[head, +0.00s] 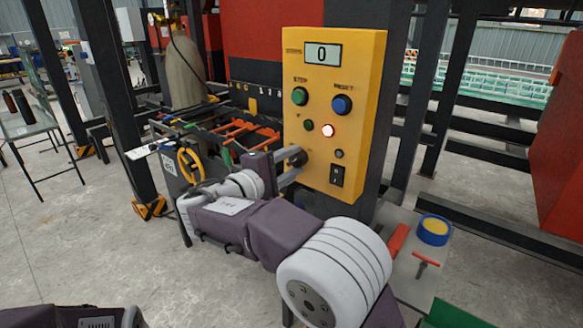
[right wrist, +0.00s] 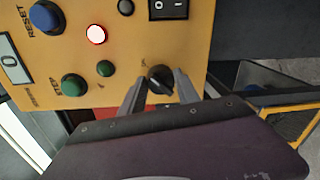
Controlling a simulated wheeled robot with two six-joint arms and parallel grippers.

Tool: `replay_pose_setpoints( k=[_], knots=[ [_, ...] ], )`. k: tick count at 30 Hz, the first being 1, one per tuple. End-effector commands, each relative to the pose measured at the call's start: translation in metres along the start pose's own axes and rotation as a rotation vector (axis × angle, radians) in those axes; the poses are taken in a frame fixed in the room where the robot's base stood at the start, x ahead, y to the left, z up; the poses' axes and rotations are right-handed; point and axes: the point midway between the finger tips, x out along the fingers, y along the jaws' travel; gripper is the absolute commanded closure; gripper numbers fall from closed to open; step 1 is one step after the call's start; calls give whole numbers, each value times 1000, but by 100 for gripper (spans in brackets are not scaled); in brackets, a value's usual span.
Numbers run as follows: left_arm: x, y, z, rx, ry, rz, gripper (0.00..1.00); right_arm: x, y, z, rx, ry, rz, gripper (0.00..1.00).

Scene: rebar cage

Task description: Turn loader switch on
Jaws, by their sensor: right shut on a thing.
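A yellow control box (head: 357,110) stands upright in the head view, with a display reading 0. Near its lower left is a black rotary knob (right wrist: 160,79), which I take for the loader switch; its label is too small to read. My right gripper (head: 291,163) is shut on this knob, one finger on each side of it in the right wrist view. The fingers partly hide the knob in the head view. A round lamp (head: 327,131) on the box glows pinkish white. A black rocker switch (head: 337,176) sits to the knob's right. My left gripper is out of view.
A yellow handwheel (head: 190,166) stands to the left. A grey ledge with a blue-and-yellow round object (head: 433,231) lies at the lower right. Open concrete floor spreads left.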

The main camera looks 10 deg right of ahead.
Motion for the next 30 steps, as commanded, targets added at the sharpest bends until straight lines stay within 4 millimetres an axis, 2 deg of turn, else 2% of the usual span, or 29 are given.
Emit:
replay_pose_setpoints(
  k=[13,14,15,16,25,28,30],
  knots=[
    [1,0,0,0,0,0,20,0,0,0,10,0,-1,100],
    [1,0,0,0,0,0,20,0,0,0,10,0,-1,54],
    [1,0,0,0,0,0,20,0,0,0,10,0,-1,43],
    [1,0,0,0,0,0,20,0,0,0,10,0,-1,40],
    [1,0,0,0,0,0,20,-2,0,0,8,1,0,40],
    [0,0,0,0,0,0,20,-15,0,-1,8,5,1,40],
    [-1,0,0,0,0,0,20,-31,1,-1,8,6,1,40]
  ],
)
